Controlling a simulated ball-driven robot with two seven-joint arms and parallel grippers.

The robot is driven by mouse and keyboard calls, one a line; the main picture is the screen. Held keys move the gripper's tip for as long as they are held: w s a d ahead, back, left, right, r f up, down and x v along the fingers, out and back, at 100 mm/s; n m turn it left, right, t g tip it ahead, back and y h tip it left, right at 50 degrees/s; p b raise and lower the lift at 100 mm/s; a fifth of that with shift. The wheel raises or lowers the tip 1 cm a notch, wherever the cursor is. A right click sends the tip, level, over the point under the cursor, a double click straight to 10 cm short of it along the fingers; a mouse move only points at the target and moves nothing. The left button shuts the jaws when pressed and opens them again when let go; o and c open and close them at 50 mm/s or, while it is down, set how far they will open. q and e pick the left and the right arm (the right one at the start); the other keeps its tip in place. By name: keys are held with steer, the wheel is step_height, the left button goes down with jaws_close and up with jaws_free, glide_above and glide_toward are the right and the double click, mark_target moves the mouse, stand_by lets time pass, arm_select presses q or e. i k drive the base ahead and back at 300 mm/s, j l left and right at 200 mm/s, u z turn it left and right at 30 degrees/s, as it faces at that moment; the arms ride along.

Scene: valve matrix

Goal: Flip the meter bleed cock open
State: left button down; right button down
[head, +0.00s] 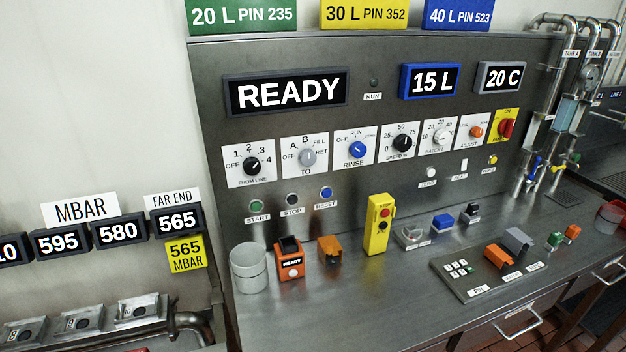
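Steel pipes (546,95) with tags rise at the right end of the steel panel. A round gauge (590,76) and a pale blue rectangular part (571,112) sit among them. Low on the pipes are a small blue handle (535,163) and a small yellow handle (558,169). I cannot read any label that names the meter bleed cock, so I cannot tell which part it is or how it is set. Neither of my grippers is in view.
The steel bench (345,300) carries a grey cup (248,268), an orange box (289,262), a yellow pendant (378,224), a keypad (459,269) and several small switches. A reddish container (608,218) stands at the right. The bench's front middle is clear.

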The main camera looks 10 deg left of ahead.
mark_target(553, 170)
steer(key=i+l+z, duration=0.1)
steer(key=z, duration=0.3)
steer(key=i+l+z, duration=0.1)
steer(key=z, duration=0.25)
steer(key=i+l+z, duration=0.15)
steer(key=z, duration=0.25)
steer(key=u, duration=0.3)
steer(key=i+l+u, duration=0.15)
steer(key=u, duration=0.2)
steer(key=l+u, duration=0.4)
steer(key=i+l+u, duration=0.15)
steer(key=u, duration=0.2)
steer(key=l+u, duration=0.25)
steer(key=l, duration=1.3)
steer(key=l+u, duration=0.2)
steer(key=l, duration=1.35)
